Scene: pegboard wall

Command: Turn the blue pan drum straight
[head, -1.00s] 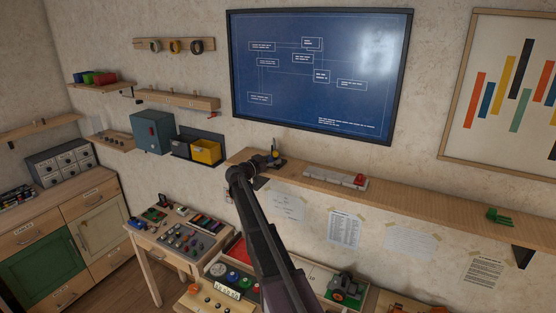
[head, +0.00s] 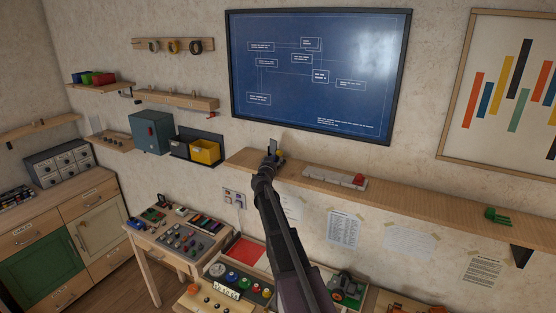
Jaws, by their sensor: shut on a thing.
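My gripper (head: 271,159) is at the left end of the long wall shelf and points away from me toward the wall. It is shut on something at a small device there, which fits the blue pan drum. The drum itself is hidden behind the gripper, so I cannot tell which way it is turned. A small upright grey part (head: 275,144) and a yellow bit (head: 281,153) of the device show just past the gripper.
The wooden shelf (head: 420,190) runs right, carrying a pale block with a red part (head: 335,177) and a green piece (head: 496,215). Yellow bin (head: 206,151) and teal box (head: 151,131) hang at left. A blueprint board (head: 318,75) is above. Cluttered worktables stand below.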

